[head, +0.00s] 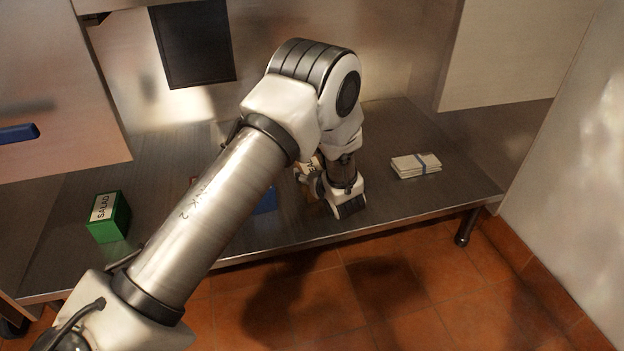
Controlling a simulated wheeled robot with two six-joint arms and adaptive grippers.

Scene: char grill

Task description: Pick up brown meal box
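My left arm reaches across the view from the lower left. My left gripper (332,193) is low over the steel table near its front edge. A small part of a brownish box with a pale, lettered top (310,167) shows just behind and left of the gripper; it may be the brown meal box. The arm and gripper hide most of it. I cannot tell whether the fingers touch it or are closed around it. My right gripper is not in view.
The steel table (460,189) also holds a green box labelled SALAD (108,218) at left. A blue box (266,203) is partly hidden behind the arm. A banded whitish stack (416,166) lies at right. Clear tabletop surrounds the stack. A wall (570,170) stands right.

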